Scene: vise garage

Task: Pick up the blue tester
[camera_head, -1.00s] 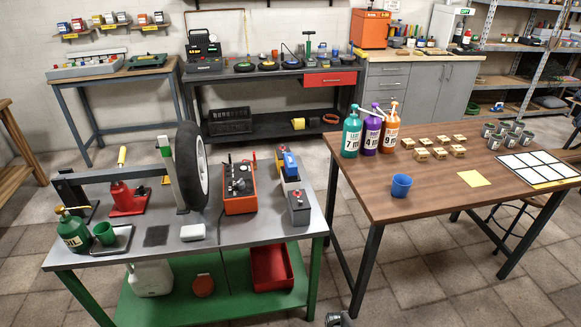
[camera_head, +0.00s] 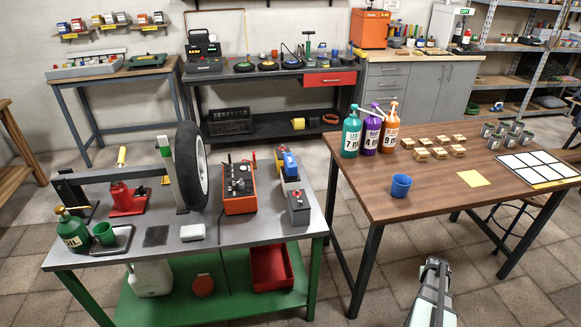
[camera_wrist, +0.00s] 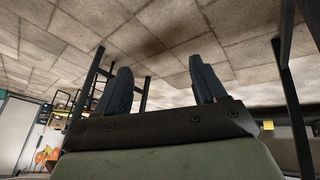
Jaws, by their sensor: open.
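The blue tester (camera_head: 290,163) sits on the grey-topped workbench (camera_head: 215,258), near its right rear. My gripper (camera_head: 437,263) is at the bottom right of the head view, over the floor in front of the wooden table, well away from the tester. In the wrist view its two dark fingers (camera_wrist: 163,85) stand apart with nothing between them. The tester does not show in the wrist view.
The wheel (camera_head: 191,166) stands upright left of the orange box. The wooden table (camera_head: 440,195) carries a blue cup (camera_head: 401,185), pump bottles (camera_head: 371,130), small blocks and cans. Open floor lies between the two tables and in front.

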